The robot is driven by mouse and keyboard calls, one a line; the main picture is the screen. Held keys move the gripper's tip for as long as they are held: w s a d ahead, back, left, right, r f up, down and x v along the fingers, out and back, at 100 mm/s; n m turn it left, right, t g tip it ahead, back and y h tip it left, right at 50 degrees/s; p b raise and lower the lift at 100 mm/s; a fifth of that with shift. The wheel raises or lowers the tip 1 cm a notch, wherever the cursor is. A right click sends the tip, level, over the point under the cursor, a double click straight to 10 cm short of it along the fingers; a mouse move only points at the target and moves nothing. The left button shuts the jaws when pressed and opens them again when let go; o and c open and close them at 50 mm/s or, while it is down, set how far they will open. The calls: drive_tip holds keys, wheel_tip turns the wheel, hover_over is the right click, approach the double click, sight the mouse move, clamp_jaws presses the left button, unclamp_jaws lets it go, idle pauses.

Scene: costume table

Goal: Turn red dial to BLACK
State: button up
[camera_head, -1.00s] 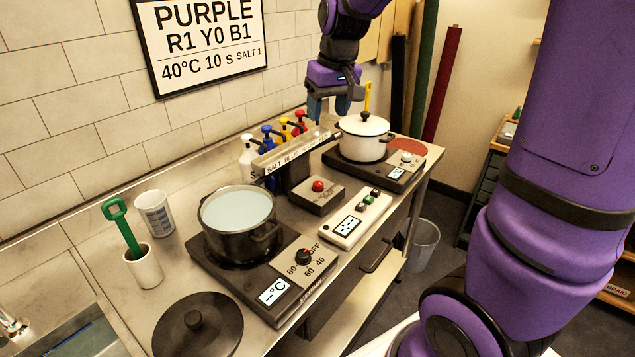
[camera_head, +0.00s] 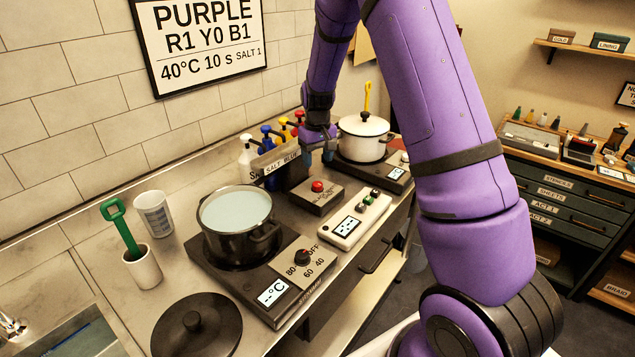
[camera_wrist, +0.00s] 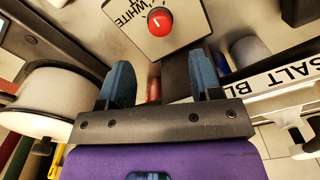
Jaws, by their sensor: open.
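The red dial (camera_head: 318,186) sits on top of a small grey box (camera_head: 315,199) in the middle of the counter. In the wrist view the dial (camera_wrist: 160,22) has a pale pointer mark, and the word WHITE reads beside it; I cannot read BLACK. My gripper (camera_head: 319,150) is low over the counter, behind the box and beside the bottle rack. In the wrist view its two blue fingers (camera_wrist: 162,75) are apart with nothing gripped, and the dial is beyond the fingertips, untouched.
The bottle rack (camera_head: 277,163) with pump bottles stands close left of my gripper. A white pot (camera_head: 362,143) is close on its right. A dark pot (camera_head: 240,240) on a hotplate and a button panel (camera_head: 354,222) are nearer. A lid (camera_head: 197,330) lies at front.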

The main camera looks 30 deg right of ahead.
sight(318, 184)
wheel_tip(318, 184, down, 9)
drive_tip(key=shift+r, duration=0.2)
idle(0.3)
drive_tip(key=c, duration=0.9)
